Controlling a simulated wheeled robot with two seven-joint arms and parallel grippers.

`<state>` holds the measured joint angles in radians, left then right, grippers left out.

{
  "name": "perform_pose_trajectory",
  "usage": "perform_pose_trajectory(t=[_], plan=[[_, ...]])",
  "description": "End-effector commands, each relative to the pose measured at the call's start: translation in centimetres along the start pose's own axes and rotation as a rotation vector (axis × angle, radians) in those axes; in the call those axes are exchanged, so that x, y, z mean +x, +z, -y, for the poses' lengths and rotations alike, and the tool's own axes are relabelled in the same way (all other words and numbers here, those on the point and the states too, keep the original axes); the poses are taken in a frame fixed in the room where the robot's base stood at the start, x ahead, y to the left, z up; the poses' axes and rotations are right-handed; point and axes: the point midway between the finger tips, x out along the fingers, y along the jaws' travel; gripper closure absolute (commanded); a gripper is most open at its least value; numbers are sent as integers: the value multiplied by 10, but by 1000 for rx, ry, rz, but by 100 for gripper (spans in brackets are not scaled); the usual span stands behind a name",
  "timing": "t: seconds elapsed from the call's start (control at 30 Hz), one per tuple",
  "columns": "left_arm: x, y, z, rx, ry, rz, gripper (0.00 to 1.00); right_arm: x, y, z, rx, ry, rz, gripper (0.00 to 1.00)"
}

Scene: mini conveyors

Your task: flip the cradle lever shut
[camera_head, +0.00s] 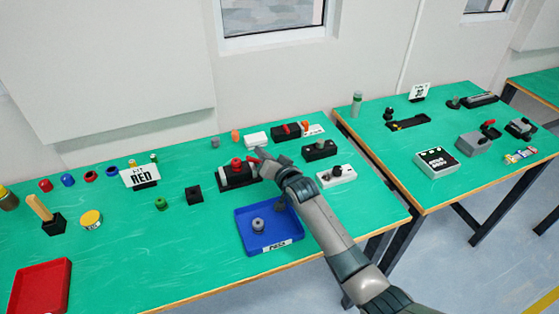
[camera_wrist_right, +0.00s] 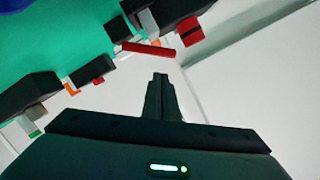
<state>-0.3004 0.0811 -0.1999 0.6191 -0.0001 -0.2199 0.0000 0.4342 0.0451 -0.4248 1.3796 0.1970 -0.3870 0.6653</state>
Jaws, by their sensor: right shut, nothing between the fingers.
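A black cradle block (camera_head: 232,180) with a red round part (camera_head: 236,165) stands on the green table in the head view. My right gripper (camera_head: 261,153) is at its right side, with the arm reaching in from the lower right. In the right wrist view the right gripper (camera_wrist_right: 160,77) is shut and empty. A red bar (camera_wrist_right: 148,49), which looks like the lever, lies just past the fingertips, beside a black block (camera_wrist_right: 165,10) and a red cylinder (camera_wrist_right: 190,32). A small gap shows between fingertips and bar. Whether the lever touches the cradle is unclear. My left gripper is out of view.
A blue tray (camera_head: 246,238) with grey parts sits in front of the cradle. A black fixture (camera_head: 320,153) and a white one (camera_head: 338,180) stand to the right. A small black block (camera_head: 193,196) is at the left.

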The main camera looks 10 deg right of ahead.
Motion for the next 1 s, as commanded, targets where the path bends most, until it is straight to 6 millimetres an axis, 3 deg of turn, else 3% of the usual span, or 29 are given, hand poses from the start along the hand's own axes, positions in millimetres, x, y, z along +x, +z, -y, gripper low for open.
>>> perform_pose_trajectory(t=[0.1,0.17,0.7,1.0], plan=[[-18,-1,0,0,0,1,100,-1,-23,8,-3,2,-2,100],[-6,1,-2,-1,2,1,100,-9,-12,2,-2,2,0,100],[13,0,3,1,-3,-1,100,-83,-13,2,-2,1,-1,100],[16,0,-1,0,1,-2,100,-100,-14,3,-2,2,0,100]])
